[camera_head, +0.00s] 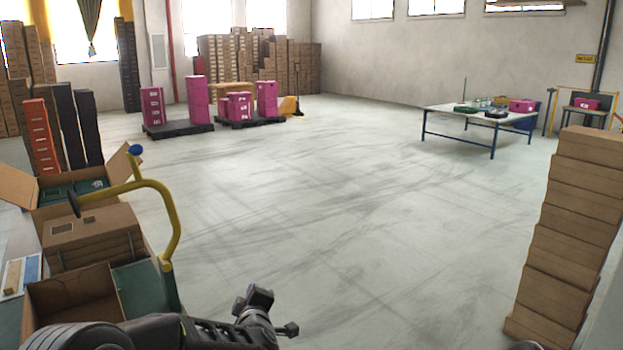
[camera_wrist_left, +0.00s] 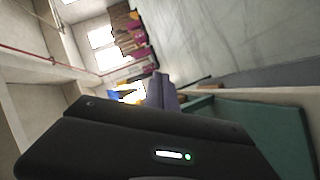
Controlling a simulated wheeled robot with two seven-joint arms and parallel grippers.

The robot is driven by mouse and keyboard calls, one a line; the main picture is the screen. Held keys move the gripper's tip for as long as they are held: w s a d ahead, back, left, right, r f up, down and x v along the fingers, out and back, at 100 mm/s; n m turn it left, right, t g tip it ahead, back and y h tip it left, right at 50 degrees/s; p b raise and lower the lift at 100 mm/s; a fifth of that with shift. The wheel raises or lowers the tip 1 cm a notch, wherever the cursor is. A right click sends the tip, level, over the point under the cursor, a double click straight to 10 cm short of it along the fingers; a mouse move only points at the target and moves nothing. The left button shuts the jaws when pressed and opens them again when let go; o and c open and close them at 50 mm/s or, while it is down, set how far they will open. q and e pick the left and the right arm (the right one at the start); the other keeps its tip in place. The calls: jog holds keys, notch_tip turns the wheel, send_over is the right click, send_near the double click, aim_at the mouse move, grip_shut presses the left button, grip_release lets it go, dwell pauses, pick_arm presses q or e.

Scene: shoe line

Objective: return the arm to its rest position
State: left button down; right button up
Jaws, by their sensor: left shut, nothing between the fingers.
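My left arm comes in from the bottom left of the head view, dark and low in the picture. Its gripper (camera_head: 268,312) is over the open floor, right of the cart with the yellow handle. In the left wrist view the dark fingers of the left gripper (camera_wrist_left: 161,92) are together, with nothing seen between them. My right gripper is not in view.
A cart with a yellow handle (camera_head: 172,215) stands close on the left. An open cardboard box (camera_head: 75,300) is beside my left arm. A tall stack of brown boxes (camera_head: 565,235) stands on the right. The middle floor (camera_head: 350,200) is clear. A table (camera_head: 455,117) is farther back.

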pick_arm(q)
jog(key=s+d+f+m+g+h, duration=0.35)
jog(key=s+f, duration=0.45)
jog(key=f, duration=0.3)
jog(key=s+d+f+m+g+h, duration=0.25)
jog(key=s+f+m, duration=0.25)
jog(key=s+f, duration=0.5)
jog(key=s+f+m+g, duration=0.1)
jog(key=s+f+g, duration=0.1)
jog(key=s+f, duration=0.3)
jog(key=s+f+m+g, duration=0.1)
jog(key=s+f+g, duration=0.2)
jog(key=s, duration=1)
jog(key=s+d+f+m+g+h, duration=0.1)
jog(key=s+f+m+g, duration=0.1)
jog(key=s+f, duration=0.4)
jog(key=s+g, duration=0.1)
jog(key=s, duration=0.2)
jog(key=shift+s+f, duration=0.3)
jog(key=shift+s, duration=0.05)
